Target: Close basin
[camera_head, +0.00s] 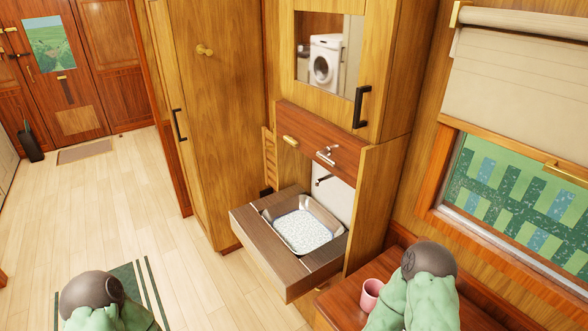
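The basin (331,226) is a rectangular metal bowl set in a brown wooden fold-out panel (262,259). It is in the middle of the head view, at the wall cabinet's foot, and sticks out level into the room. A white, blue-speckled surface shows in the bowl. A white recess with a dark tap (322,181) is open behind it. Above it is a red-brown panel (310,133) with a brass handle (290,141) and a metal fitting (326,155). Two green and brown parts of my arms show at the lower edge, apart from the basin; neither gripper is visible.
A pink mug (370,294) stands on the wooden bench (336,306) right of the basin. A tall wooden cupboard (214,135) stands to the left. The floor (170,245) left of the basin is clear, with a green striped rug below. A window is at right.

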